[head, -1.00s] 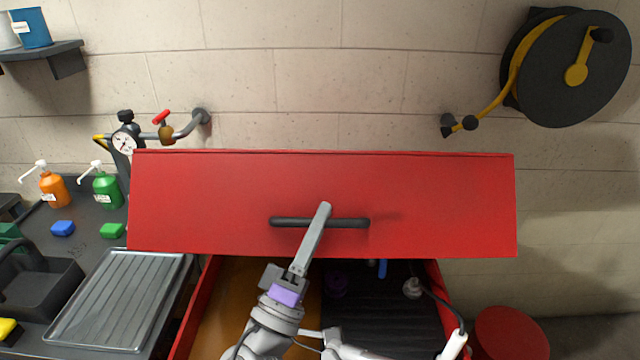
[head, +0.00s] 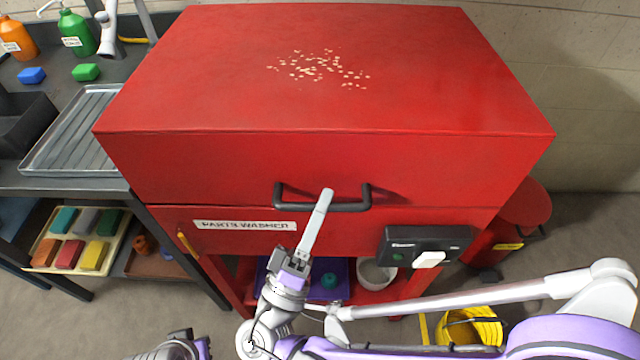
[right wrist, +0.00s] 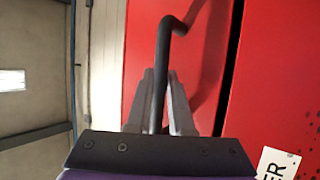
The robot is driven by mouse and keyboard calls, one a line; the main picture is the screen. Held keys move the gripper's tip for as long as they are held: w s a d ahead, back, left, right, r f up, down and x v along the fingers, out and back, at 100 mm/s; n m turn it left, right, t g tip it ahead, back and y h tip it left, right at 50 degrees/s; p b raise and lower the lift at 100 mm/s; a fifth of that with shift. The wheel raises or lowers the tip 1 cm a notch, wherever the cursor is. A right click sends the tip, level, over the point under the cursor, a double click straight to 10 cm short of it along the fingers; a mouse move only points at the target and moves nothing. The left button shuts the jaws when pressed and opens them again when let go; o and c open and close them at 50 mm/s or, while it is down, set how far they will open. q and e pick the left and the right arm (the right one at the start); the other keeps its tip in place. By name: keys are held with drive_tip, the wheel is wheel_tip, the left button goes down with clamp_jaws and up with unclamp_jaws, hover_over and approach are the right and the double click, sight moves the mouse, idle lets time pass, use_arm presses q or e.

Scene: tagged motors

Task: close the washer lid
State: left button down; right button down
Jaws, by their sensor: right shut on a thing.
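The red washer lid (head: 320,85) is down on the red parts washer body (head: 340,229) in the head view, with a thin seam between them. Its black bar handle (head: 284,205) is on the lid's front face. My right gripper (head: 325,198) is at the middle of this handle. In the right wrist view the two fingers of the gripper (right wrist: 160,85) are on either side of the handle bar (right wrist: 163,50), shut on it. A part of my left arm shows at the bottom left of the head view; its fingers are not clearly seen.
A black control box (head: 425,246) with a white switch is on the washer front. A bench with a metal tray (head: 75,140) and bottles stands at left.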

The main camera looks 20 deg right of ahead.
drive_tip(key=shift+f, duration=0.75)
drive_tip(key=shift+s+f+b, duration=0.15)
drive_tip(key=shift+s+b, duration=0.05)
drive_tip(key=shift+b, duration=0.1)
drive_tip(key=c, duration=0.8)
unclamp_jaws()
drive_tip(key=shift+w, duration=0.15)
drive_tip(key=shift+a, duration=0.1)
drive_tip(key=v, duration=1)
drive_tip(key=shift+s+a+f+b, duration=0.2)
drive_tip(key=shift+s+b, duration=0.1)
drive_tip(key=shift+b, duration=0.05)
